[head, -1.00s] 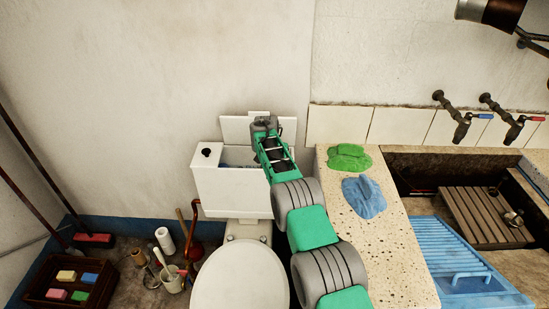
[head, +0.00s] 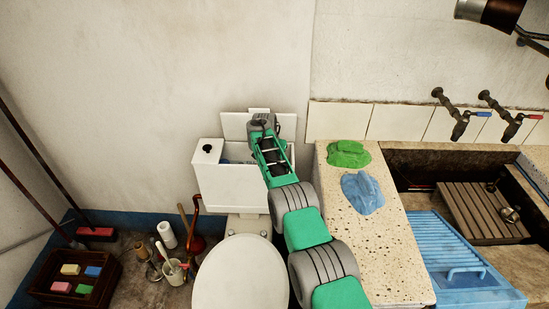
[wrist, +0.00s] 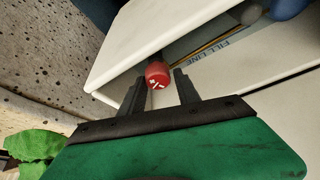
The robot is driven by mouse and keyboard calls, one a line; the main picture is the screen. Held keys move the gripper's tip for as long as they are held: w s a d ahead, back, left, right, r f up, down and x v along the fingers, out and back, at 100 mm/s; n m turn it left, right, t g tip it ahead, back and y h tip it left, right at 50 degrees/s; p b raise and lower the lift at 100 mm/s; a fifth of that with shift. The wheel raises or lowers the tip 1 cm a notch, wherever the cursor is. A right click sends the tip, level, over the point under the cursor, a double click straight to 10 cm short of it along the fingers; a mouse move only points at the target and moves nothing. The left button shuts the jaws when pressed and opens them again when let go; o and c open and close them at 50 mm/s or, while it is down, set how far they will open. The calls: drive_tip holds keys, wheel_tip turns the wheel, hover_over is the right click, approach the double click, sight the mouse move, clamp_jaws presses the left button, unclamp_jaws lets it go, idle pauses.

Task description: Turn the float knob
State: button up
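The float knob (wrist: 157,75) is red with white marks on its face, in the wrist view at the right inner end of the open white cistern (head: 228,188). My gripper (wrist: 157,88) is open, with one dark finger on each side of the knob. The knob lies between the fingertips or just beyond them; I cannot tell whether they touch it. Inside the cistern the wrist view shows a "FILL LINE" label (wrist: 232,48) and part of a blue rounded object (wrist: 288,8). In the head view my arm hides the knob and my fingertips.
The speckled stone counter (head: 375,240) stands close on the right, with a green cloth (head: 348,154) and a blue cloth (head: 362,192) on it. The cistern's walls surround the knob closely. A white toilet lid (head: 240,275) is below in front.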

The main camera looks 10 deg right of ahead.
drive_tip(key=shift+o, duration=1.4)
drive_tip(key=shift+a+f, duration=0.1)
drive_tip(key=shift+o, duration=0.3)
drive_tip(key=p+v, duration=0.1)
drive_tip(key=p, duration=0.1)
drive_tip(key=p+v, duration=0.2)
drive_tip(key=shift+w+r, duration=0.15)
drive_tip(key=shift+r, duration=0.15)
drive_tip(key=shift+r+b, duration=0.15)
drive_tip(key=shift+b, duration=0.25)
drive_tip(key=shift+s+b+v, duration=0.25)
drive_tip(key=shift+b+v, duration=0.1)
drive_tip(key=shift+v, duration=1.8)
drive_tip(key=shift+a, duration=0.1)
